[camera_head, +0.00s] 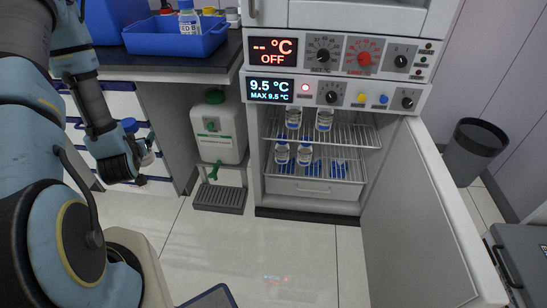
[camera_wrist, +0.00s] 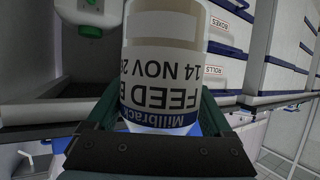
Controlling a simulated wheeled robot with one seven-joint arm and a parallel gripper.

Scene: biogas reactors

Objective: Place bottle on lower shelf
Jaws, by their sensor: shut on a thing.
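My gripper (camera_head: 138,163) is at the left of the head view, well left of the open fridge. It is shut on a bottle (camera_head: 144,148) with a blue cap, held in front of the white drawers. In the wrist view the same bottle (camera_wrist: 165,65) sits between the dark green fingers (camera_wrist: 162,118); its white label reads "FEED" and "14 NOV" upside down. The fridge's upper wire shelf (camera_head: 345,138) carries two bottles (camera_head: 294,118). The lower shelf (camera_head: 350,176) carries several more blue-capped bottles (camera_head: 304,155), with room between some of them unclear.
The fridge door (camera_head: 425,220) stands open to the right. A white jerrycan (camera_head: 218,132) stands under the counter, between my gripper and the fridge, above a grey drip tray (camera_head: 219,199). A blue bin (camera_head: 178,38) sits on the counter. The floor in front is clear.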

